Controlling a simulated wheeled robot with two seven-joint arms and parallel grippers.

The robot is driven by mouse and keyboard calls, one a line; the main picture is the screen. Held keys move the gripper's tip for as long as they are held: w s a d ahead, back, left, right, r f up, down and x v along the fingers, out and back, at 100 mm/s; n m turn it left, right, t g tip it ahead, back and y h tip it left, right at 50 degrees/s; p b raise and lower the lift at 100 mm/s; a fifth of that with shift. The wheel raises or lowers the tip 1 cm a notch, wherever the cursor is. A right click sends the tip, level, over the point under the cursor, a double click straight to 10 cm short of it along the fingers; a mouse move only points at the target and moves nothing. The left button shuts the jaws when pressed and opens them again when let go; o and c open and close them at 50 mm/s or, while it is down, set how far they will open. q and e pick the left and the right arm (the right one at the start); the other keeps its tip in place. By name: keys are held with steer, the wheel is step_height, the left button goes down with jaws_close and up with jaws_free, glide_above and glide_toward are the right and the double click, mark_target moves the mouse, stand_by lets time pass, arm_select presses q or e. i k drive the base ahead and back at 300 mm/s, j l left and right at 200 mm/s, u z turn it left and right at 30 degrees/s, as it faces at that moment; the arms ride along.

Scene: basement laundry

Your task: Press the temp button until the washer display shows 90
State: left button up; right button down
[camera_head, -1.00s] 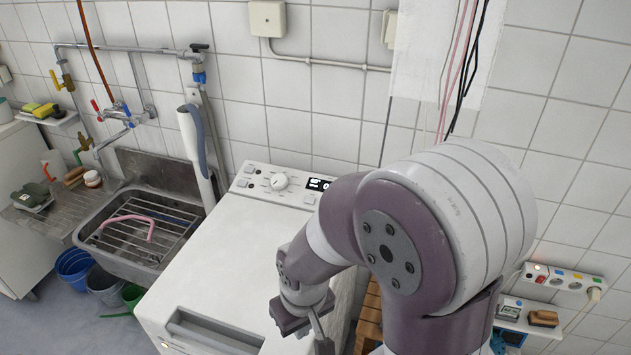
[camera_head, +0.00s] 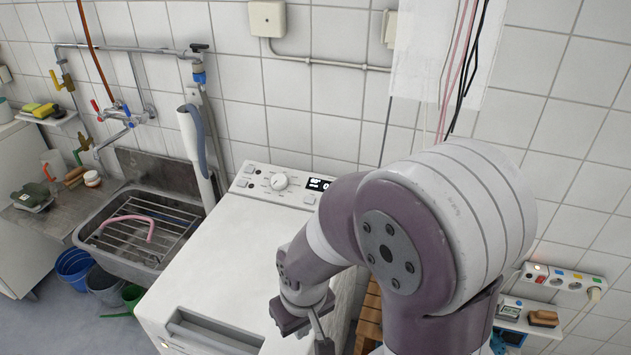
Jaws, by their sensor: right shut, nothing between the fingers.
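The white washer (camera_head: 225,262) stands against the tiled wall, its control panel along the back of its top. The panel has a round knob (camera_head: 279,181), small buttons (camera_head: 309,198) and a black display (camera_head: 319,184) with white characters. The display's right end is hidden behind my right arm, and its characters are too small to read surely. I cannot tell which button is temp. My right gripper (camera_head: 317,328) is shut and empty, low over the washer's front right side, well away from the panel; the arm partly hides it. My left gripper is not in view.
A metal sink (camera_head: 165,223) with a rack and pink hose is left of the washer. Buckets (camera_head: 74,265) stand on the floor below it. A wooden stool (camera_head: 368,318) is right of the washer. A power strip (camera_head: 565,281) is on the right wall. The washer top is clear.

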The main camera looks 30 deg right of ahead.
mark_target(309, 200)
steer(key=k, duration=1.25)
steer(key=z, duration=1.2)
steer(key=i+j, duration=0.15)
steer(key=j, duration=0.3)
steer(key=i+j, duration=0.2)
steer(key=j, duration=0.2)
steer(key=i+j, duration=0.15)
steer(key=j, duration=0.3)
steer(key=i+j, duration=0.2)
steer(key=j, duration=0.2)
steer(key=i+j, duration=0.15)
steer(key=j, duration=0.3)
steer(key=i+j, duration=0.2)
steer(key=j, duration=0.2)
steer(key=i+j, duration=0.15)
steer(key=j, duration=0.3)
steer(key=i+j, duration=0.2)
steer(key=j, duration=0.2)
